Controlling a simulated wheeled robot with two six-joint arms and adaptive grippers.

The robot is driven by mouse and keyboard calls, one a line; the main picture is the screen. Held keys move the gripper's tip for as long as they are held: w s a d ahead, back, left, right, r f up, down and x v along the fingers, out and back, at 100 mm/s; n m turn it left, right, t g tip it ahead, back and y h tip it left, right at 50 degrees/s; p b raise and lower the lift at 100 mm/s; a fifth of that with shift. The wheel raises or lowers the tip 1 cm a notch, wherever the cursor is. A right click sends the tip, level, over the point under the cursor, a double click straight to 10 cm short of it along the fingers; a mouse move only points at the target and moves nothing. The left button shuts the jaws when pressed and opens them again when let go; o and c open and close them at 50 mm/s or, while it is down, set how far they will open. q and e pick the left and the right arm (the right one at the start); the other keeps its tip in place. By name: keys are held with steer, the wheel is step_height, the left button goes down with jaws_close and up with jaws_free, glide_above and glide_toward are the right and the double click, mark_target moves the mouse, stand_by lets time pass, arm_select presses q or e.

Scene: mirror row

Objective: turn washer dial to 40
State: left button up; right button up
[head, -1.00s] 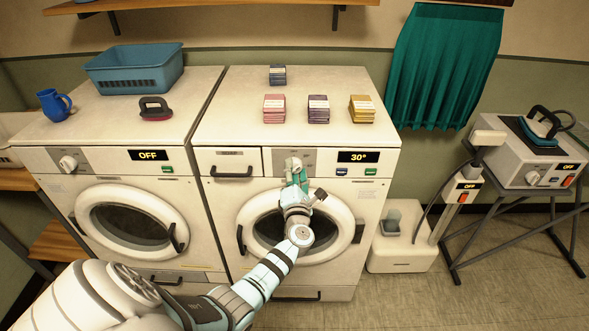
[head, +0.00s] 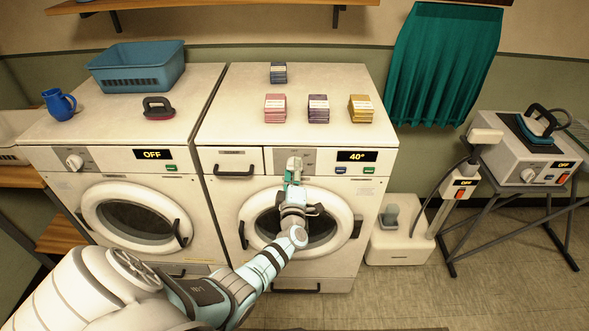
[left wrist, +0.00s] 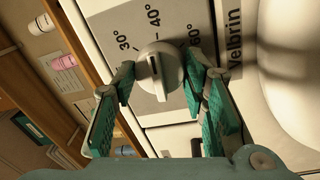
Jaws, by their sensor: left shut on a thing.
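The right-hand washer (head: 222,182) has a pale dial (head: 293,161) on its grey panel, and its display (head: 357,156) reads 40°. In the left wrist view the dial (left wrist: 160,72) sits among the marks 30°, 40° and 60°, with its pointer line toward 40°. My left gripper (head: 292,172) is at the panel, shut on the dial; its green fingers (left wrist: 160,75) lie on either side of the knob in the left wrist view. My right gripper is not in view.
The left washer (head: 55,185) shows OFF. Pink, purple, yellow and blue stacks lie on the right washer's top. A blue basket (head: 135,72), a blue jug (head: 60,105) and a red-based iron-like thing (head: 158,108) stand on the left one.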

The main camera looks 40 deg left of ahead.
arm_select(q)
steer(key=shift+f+m, duration=0.2)
steer(key=shift+m, duration=0.3)
steer(key=o, duration=1.2)
steer(key=shift+d+r, duration=0.1)
steer(key=shift+c, duration=0.2)
steer(key=v, duration=1.2)
